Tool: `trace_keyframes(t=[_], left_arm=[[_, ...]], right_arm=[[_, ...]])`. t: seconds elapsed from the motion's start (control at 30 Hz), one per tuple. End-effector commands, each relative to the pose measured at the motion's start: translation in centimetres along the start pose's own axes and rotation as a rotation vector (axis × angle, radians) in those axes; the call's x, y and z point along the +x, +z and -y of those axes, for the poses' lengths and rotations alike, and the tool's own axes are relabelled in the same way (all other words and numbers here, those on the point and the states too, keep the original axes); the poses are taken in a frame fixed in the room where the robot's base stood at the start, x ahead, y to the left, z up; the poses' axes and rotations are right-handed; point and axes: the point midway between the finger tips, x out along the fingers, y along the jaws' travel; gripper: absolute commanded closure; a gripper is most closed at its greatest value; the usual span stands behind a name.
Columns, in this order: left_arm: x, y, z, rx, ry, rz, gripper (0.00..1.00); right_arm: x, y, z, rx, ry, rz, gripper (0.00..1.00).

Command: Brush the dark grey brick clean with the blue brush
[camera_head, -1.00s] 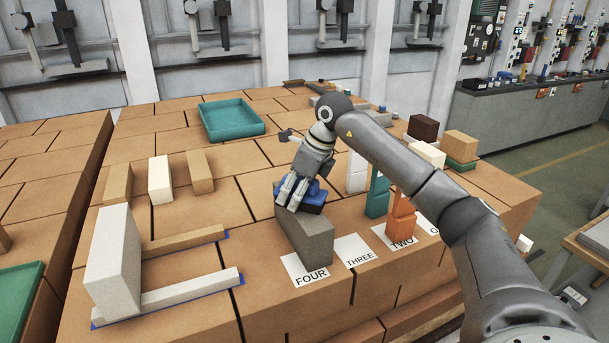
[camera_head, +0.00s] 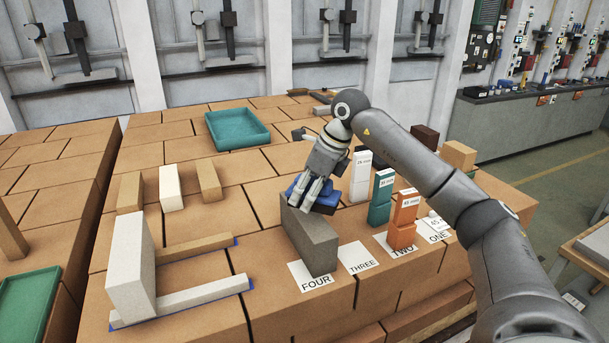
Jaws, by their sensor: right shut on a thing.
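The dark grey brick (camera_head: 310,240) stands on its long edge at the label FOUR, on the near part of the brick-built bench. The blue brush (camera_head: 324,197) is at the far right side of the grey brick's top, with a dark lower part. It overlaps the brick's top end in this view, and I cannot tell if it touches. My right gripper (camera_head: 312,190) is shut on the blue brush from above, its fingers pointing down and partly hiding it. My left gripper is not in view.
An upright pale slab (camera_head: 131,265) and low bars stand at the left. A teal tray (camera_head: 237,128) lies at the back.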

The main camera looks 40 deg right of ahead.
Motion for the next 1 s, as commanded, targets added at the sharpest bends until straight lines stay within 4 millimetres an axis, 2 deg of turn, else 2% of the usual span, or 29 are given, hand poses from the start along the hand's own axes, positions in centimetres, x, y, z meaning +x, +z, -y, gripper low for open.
trace_keyframes(t=[0.1, 0.3, 1.0], left_arm=[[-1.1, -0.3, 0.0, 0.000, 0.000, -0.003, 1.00], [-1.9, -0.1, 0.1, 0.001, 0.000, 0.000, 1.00], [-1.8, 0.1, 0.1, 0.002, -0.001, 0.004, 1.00]], right_arm=[[-1.6, 0.3, 0.1, 0.000, -0.002, 0.002, 0.72], [-2.8, 0.4, 0.1, 0.000, -0.001, 0.002, 0.72], [-2.7, 0.3, 0.1, 0.000, -0.001, 0.002, 0.72]])
